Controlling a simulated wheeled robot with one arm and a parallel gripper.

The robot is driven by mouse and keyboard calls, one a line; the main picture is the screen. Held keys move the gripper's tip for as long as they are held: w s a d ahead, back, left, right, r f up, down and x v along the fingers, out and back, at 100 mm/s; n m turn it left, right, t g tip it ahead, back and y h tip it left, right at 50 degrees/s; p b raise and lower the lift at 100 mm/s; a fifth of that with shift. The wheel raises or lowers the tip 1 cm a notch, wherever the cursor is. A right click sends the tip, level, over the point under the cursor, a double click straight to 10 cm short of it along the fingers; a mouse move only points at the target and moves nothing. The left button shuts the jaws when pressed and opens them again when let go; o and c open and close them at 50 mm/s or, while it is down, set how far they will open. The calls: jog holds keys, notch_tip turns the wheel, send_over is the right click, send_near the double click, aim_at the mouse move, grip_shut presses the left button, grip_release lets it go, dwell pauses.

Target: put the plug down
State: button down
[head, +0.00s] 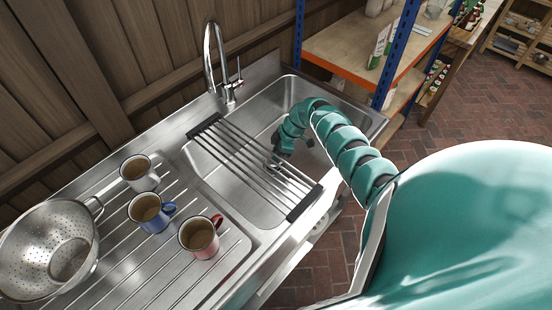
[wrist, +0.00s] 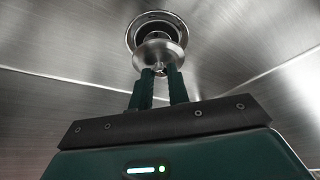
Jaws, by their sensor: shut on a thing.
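The metal plug (wrist: 159,54) is a small shiny disc with a knob. In the wrist view my gripper (wrist: 159,72) has its two dark green fingers shut on the knob. The plug's disc lies just in front of the round drain (wrist: 153,17) in the sink floor and overlaps its ring in the picture. I cannot tell whether the plug touches the drain. In the head view my gripper (head: 277,151) reaches down into the sink basin (head: 305,95); the plug is too small to make out clearly there.
A roll-up drying rack (head: 240,160) spans the basin left of my gripper. The tap (head: 222,65) stands behind. On the drainboard are a white mug (head: 140,178), a blue mug (head: 148,213), a red mug (head: 199,240) and a colander (head: 30,260). A shelf unit (head: 345,42) stands at the right.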

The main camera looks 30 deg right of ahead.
jog(key=shift+f, duration=1.55)
jog(key=shift+f, duration=0.2)
jog(key=c, duration=1.3)
grip_release()
jog(key=shift+r, duration=0.1)
jog(key=shift+c, duration=0.2)
jog(key=v, duration=1.2)
jog(key=shift+b, duration=0.4)
jog(key=shift+a+r, duration=0.1)
jog(key=shift+r, duration=0.05)
